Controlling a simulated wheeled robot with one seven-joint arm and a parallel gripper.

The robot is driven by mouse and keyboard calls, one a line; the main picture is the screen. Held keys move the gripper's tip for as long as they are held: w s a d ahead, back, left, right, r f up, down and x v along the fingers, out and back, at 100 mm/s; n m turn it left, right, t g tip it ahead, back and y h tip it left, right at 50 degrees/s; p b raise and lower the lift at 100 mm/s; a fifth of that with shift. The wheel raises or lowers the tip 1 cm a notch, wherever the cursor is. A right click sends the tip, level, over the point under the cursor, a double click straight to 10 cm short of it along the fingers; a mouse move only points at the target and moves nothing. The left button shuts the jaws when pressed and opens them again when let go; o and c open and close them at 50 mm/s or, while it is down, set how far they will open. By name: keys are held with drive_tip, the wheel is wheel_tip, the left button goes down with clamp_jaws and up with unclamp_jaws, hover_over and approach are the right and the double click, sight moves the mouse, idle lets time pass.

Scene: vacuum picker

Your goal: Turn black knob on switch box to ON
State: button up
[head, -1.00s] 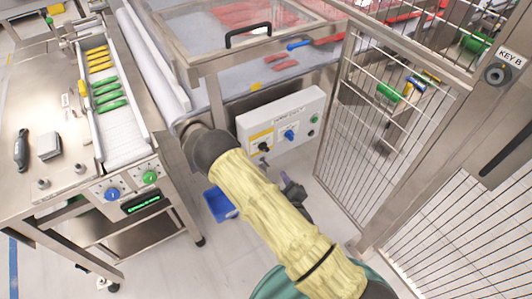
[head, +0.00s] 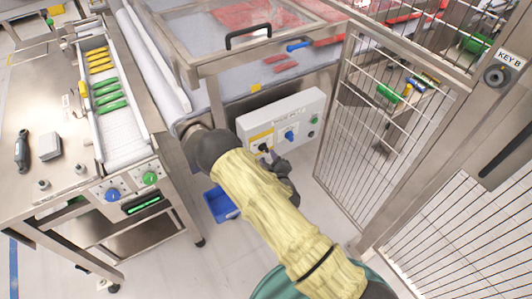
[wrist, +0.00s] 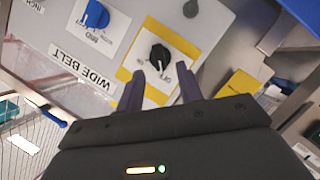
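The switch box (head: 290,120) is a white box mounted low under the machine, labelled WIDE BELT in the wrist view. Its black knob (wrist: 160,57) sits on a yellow-bordered plate; the knob also shows in the head view (head: 263,147). In the wrist view the pointer mark is turned toward my gripper, and the lettering beside it is too small to read surely. My gripper (wrist: 162,82) is open and empty, its two dark fingers reaching toward the knob. The fingertips appear just short of it, with no clear contact. In the head view my gripper (head: 272,156) is partly hidden by my arm.
A blue knob (wrist: 96,15) sits beside the black one on the box. A blue bin (head: 220,204) stands on the floor below. A mesh gate (head: 365,150) is to the right of the box. The conveyor table (head: 60,150) is at left.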

sight(265, 152)
drive_tip(key=shift+x, duration=2.15)
drive_tip(key=shift+c, duration=0.5)
clamp_jaws()
